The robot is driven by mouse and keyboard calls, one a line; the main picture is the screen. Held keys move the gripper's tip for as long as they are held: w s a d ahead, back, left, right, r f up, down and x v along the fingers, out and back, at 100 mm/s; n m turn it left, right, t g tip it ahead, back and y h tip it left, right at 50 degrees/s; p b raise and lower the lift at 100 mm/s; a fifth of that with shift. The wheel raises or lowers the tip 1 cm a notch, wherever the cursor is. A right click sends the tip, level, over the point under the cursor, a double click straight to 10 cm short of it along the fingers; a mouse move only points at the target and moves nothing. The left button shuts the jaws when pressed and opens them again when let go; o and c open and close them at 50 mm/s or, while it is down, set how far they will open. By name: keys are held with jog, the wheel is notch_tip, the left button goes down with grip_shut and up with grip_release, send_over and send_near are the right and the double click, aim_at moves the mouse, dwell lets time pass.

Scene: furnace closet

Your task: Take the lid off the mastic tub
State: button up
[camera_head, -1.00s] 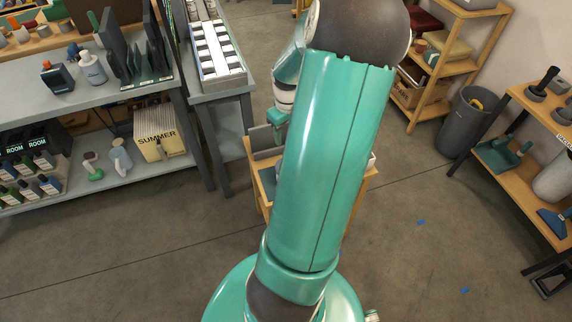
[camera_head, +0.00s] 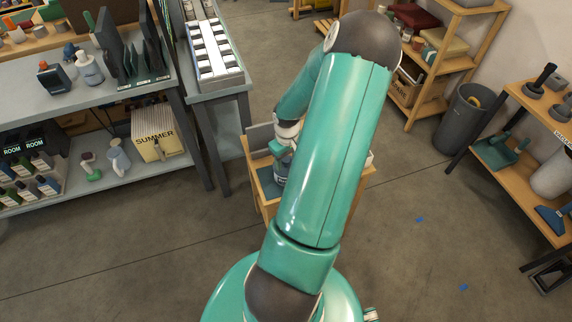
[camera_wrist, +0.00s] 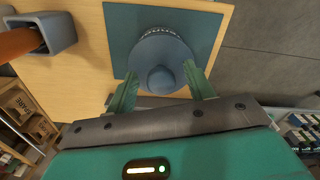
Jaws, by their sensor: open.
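In the wrist view, a round blue-grey tub (camera_wrist: 152,50) with a matching lid and a round knob (camera_wrist: 161,79) stands on a flat blue mat (camera_wrist: 121,22). My gripper (camera_wrist: 160,70) is open, with one green finger on each side of the lid. Whether either finger touches it I cannot tell. In the head view, my gripper (camera_head: 281,158) is low over the small wooden stand (camera_head: 262,205). My arm hides much of the stand there, and the tub is not clear.
A grey box-like holder (camera_wrist: 55,32) with an orange-brown piece is at the wrist view's upper left. In the head view, a grey workbench (camera_head: 120,92) and a narrow table (camera_head: 215,93) stand to the left. A grey bin (camera_head: 462,122) and shelves stand right.

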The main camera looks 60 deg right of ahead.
jog(key=shift+f, duration=0.4)
jog(key=c, duration=1)
jog(key=shift+c, duration=0.2)
jog(key=shift+r, duration=0.2)
jog(key=shift+r, duration=0.3)
notch_tip(320, 180, up, 2)
jog(key=shift+d+r, duration=0.1)
jog(key=shift+r, duration=0.05)
jog(key=w+a+r, duration=0.3)
jog(key=a+r, duration=0.6)
jog(key=a, duration=0.4)
jog(key=shift+w+a+r, duration=0.15)
jog(key=shift+a+r, duration=0.25)
